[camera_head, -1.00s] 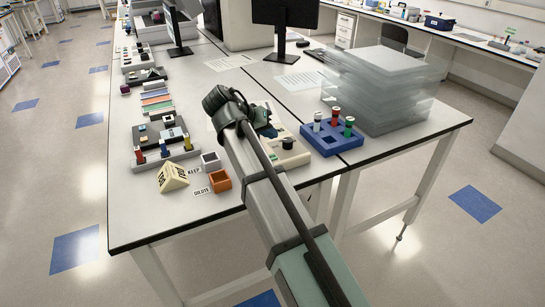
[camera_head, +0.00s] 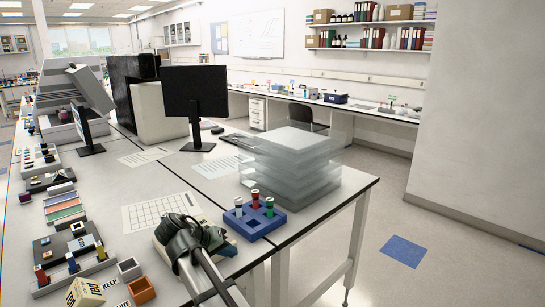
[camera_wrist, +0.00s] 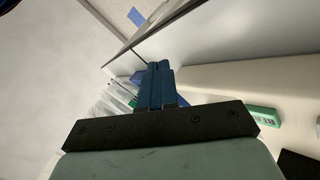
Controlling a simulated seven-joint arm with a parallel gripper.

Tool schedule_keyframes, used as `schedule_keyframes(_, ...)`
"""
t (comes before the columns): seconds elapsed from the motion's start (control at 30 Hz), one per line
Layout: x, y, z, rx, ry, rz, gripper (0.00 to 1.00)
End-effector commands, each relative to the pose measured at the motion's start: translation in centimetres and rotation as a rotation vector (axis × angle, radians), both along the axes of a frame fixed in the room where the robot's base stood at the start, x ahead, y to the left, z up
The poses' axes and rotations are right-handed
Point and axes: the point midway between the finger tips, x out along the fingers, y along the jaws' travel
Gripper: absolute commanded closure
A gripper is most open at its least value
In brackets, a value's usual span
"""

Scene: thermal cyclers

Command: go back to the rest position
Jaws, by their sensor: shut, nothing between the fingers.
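My arm reaches in from the bottom of the head view, and its dark wrist is over the front part of the bench (camera_head: 110,225). My gripper (camera_wrist: 158,68) shows in the wrist view as two blue fingers pressed together with nothing between them. In the head view the fingers are mostly hidden behind the wrist. A cream-coloured device (camera_head: 163,259) lies under and beside the wrist, partly covered by it.
A blue rack (camera_head: 255,229) with several coloured-cap tubes stands right of my wrist, before stacked clear boxes (camera_head: 290,170). A monitor (camera_head: 194,92) stands behind. At left are a dark tube holder (camera_head: 68,245), a grey bin (camera_head: 129,268) and an orange bin (camera_head: 141,290).

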Motion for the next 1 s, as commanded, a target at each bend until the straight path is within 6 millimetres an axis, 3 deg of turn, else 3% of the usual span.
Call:
schedule_keyframes(0.03,-0.8,-3.0,-1.8,-0.03,0.031,-0.021,1.0)
schedule_keyframes(0.2,-2.4,-9.8,-6.2,-0.111,0.131,-0.064,1.0)
schedule_keyframes(0.57,-3.5,-15.2,-16.4,-0.098,0.309,-0.07,1.0)
schedule_keyframes(1.0,-8.6,-22.1,-30.5,0.008,0.554,-0.094,1.0)
